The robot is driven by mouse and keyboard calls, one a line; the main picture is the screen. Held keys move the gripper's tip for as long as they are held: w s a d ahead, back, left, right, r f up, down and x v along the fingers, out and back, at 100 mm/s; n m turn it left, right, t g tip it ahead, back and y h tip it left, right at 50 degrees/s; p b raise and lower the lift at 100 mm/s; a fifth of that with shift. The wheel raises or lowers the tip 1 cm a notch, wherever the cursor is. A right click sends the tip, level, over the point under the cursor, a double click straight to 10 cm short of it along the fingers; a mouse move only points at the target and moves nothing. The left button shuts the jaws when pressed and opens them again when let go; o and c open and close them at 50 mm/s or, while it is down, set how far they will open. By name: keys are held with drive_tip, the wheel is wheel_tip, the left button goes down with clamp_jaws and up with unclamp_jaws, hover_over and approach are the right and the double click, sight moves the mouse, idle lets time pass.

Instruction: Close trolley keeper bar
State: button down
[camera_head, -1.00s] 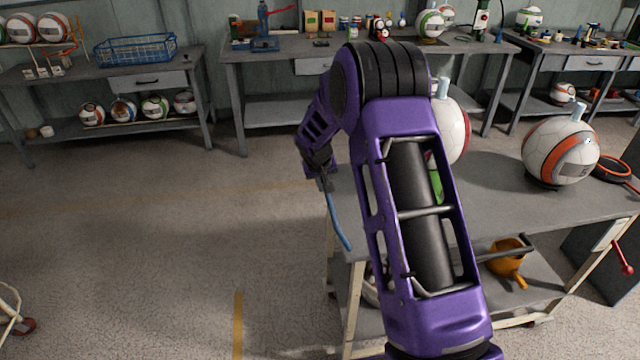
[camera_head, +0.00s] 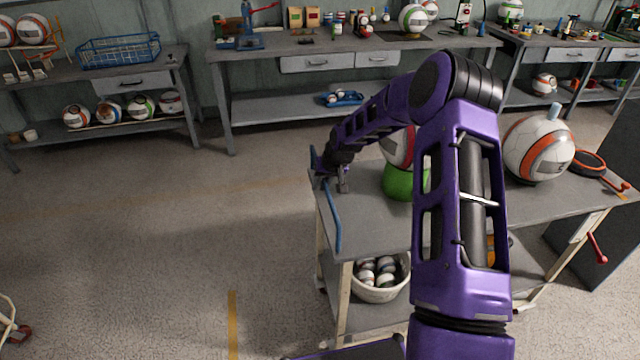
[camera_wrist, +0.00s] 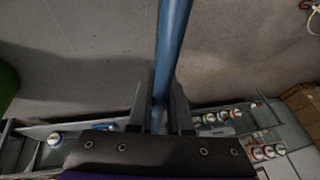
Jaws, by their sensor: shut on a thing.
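The keeper bar (camera_head: 333,217) is a thin blue bar at the left end of the grey trolley (camera_head: 365,215). It appears to run along the trolley's left edge, from the near corner toward the far corner. My gripper (camera_head: 322,174) is at the bar's far part, by the trolley's far left corner. In the wrist view, the blue bar (camera_wrist: 173,45) passes between the two dark fingers of my gripper (camera_wrist: 160,103), which are shut on it. Any latch or catch at the far corner is hidden by my gripper.
A ball on a green stand (camera_head: 398,182) and an orange-white ball (camera_head: 538,148) sit on the trolley top. A bucket of small balls (camera_head: 380,276) is on its lower shelf. Workbenches line the back wall.

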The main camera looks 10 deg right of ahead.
drive_tip(key=c, duration=0.8)
unclamp_jaws()
drive_tip(key=shift+d+f, duration=0.1)
drive_tip(key=shift+c, duration=0.2)
drive_tip(key=v, duration=1.7)
drive_tip(key=shift+r+p, duration=0.25)
drive_tip(key=shift+p, duration=0.1)
